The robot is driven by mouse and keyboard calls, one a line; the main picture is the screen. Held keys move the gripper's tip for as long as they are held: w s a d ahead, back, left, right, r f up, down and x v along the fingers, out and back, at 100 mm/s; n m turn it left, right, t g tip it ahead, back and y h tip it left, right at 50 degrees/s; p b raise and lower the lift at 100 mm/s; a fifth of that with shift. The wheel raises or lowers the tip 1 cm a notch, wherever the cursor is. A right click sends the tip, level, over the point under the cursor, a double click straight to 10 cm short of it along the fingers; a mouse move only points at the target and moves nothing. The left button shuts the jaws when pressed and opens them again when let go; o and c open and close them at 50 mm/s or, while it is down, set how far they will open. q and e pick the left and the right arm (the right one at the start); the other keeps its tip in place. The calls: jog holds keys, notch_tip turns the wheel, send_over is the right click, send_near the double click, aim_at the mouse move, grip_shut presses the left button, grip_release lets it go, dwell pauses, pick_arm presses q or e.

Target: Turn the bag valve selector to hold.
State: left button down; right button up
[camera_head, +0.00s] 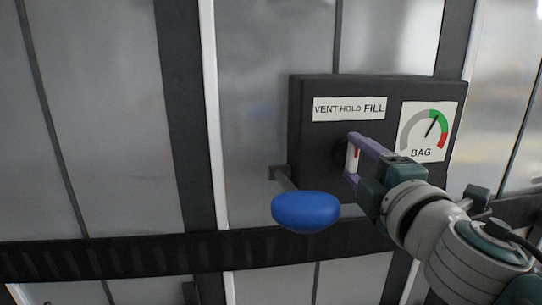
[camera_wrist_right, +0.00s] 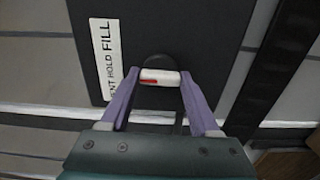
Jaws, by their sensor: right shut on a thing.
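The bag valve selector (camera_head: 351,160) is a small white bar with a red mark, on a dark panel (camera_head: 308,140). The bar stands about upright in the head view, its red end toward the label (camera_head: 349,108) reading VENT HOLD FILL, roughly under HOLD. My right gripper (camera_head: 353,159) is shut on the selector, its purple fingers at both ends of the bar. The right wrist view also shows the selector (camera_wrist_right: 165,77) between the fingertips, red mark toward the label (camera_wrist_right: 104,60). My left gripper is out of view.
A BAG gauge (camera_head: 424,132) sits at the panel's right, its needle pointing up and right near the green zone. A blue knob (camera_head: 305,211) on a lever stands below left of the panel, close to my right gripper. A dark ribbed rail (camera_head: 120,257) crosses below.

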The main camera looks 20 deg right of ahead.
dwell(0.4)
jog(key=o, duration=1.4)
jog(key=shift+c, duration=0.2)
jog(key=b+v, duration=0.2)
jog(key=v, duration=0.8)
jog(key=shift+d, duration=0.1)
